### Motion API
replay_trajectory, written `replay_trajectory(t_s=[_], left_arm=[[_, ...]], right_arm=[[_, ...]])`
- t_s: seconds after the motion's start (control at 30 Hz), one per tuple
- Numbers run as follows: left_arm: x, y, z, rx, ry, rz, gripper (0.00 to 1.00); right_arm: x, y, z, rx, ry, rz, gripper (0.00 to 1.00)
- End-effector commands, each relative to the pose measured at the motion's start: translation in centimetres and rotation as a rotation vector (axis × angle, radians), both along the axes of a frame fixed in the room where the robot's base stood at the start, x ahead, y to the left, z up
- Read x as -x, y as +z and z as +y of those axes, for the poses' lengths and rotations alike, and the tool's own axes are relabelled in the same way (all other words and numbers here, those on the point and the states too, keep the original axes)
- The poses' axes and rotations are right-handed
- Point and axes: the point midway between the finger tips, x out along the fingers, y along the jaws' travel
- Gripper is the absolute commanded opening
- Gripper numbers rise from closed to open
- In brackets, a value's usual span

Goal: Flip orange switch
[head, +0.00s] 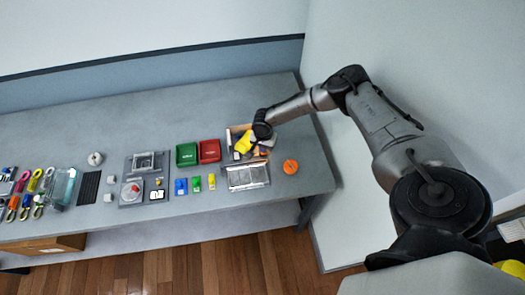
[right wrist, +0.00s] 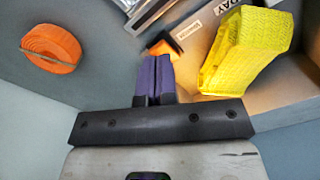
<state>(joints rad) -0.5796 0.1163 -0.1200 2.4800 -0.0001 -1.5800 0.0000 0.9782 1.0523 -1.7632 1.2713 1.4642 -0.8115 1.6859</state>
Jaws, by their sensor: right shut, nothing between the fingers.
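A small orange and black piece (right wrist: 165,44), possibly the orange switch, sits just beyond the fingertips in the right wrist view. I cannot make out its position or whether it is touched. My right gripper (right wrist: 156,62) has its two purple fingers shut together, with nothing between them. In the head view the right gripper (head: 262,146) is over the wooden tray (head: 235,129) at the back right of the table and partly hides what lies there. My left gripper is not in view.
A folded yellow strap (right wrist: 245,45) lies close right of the fingers. A rolled orange strap (right wrist: 50,48) lies apart at left. Green (head: 187,154) and red (head: 209,151) bins stand left of the tray. A metal-framed panel (head: 248,177) lies in front. The wall is close at right.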

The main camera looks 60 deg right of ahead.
Motion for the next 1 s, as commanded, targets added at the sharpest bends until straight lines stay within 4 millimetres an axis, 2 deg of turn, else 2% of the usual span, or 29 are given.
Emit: replay_trajectory(t_s=[1.0], left_arm=[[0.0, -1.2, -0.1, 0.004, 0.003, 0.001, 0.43]], right_arm=[[0.0, -2.1, 0.0, 0.000, 0.000, 0.001, 0.00]])
